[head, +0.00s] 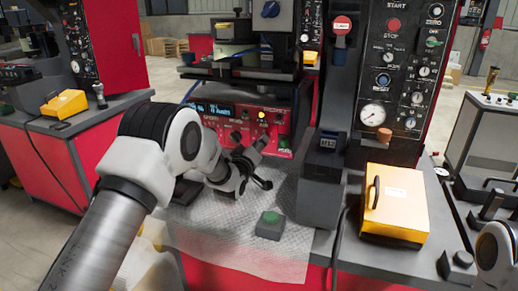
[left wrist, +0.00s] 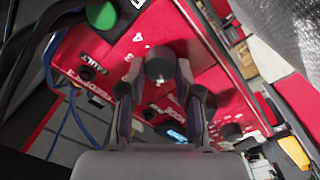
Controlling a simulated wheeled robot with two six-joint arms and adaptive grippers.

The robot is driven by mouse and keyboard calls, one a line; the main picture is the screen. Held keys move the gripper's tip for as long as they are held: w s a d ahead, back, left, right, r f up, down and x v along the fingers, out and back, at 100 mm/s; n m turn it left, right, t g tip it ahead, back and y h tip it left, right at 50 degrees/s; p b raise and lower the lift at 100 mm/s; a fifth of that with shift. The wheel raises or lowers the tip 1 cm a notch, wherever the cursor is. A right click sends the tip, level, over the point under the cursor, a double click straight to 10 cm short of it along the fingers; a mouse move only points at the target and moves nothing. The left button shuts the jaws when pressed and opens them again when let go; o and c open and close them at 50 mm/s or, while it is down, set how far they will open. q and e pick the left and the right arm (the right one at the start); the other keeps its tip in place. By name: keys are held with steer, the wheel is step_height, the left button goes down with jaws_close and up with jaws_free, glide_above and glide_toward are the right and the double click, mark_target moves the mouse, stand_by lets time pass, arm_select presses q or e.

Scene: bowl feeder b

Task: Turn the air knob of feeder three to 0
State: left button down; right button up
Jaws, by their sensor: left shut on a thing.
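My left gripper (head: 255,158) reaches the front of a red control panel (head: 222,127) with a blue lit display in the head view. In the left wrist view my left gripper (left wrist: 156,80) is shut on a dark round knob (left wrist: 159,63), with one finger on each side. A small white mark shows on the knob. A white "4" is printed on the red panel (left wrist: 215,45) near it; the rest of the scale is hidden or too small to read. In the head view the gripper and wrist hide part of the panel's lower front. My right gripper is out of view.
A green-button box (head: 270,224) stands on the pale mat (head: 222,232) in front of the panel. A yellow case (head: 395,203) sits to the right, below a tall gauge panel (head: 398,70). Another yellow case (head: 64,104) is on the left bench.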

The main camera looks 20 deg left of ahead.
arm_select(q)
steer(key=shift+f+n+b, duration=0.1)
steer(key=shift+n+b, duration=0.75)
steer(key=shift+n, duration=2.25)
steer(key=c, duration=0.8)
jaws_free()
steer(key=s, duration=1.2)
steer(key=shift+a+f, duration=0.2)
steer(key=shift+f, duration=0.15)
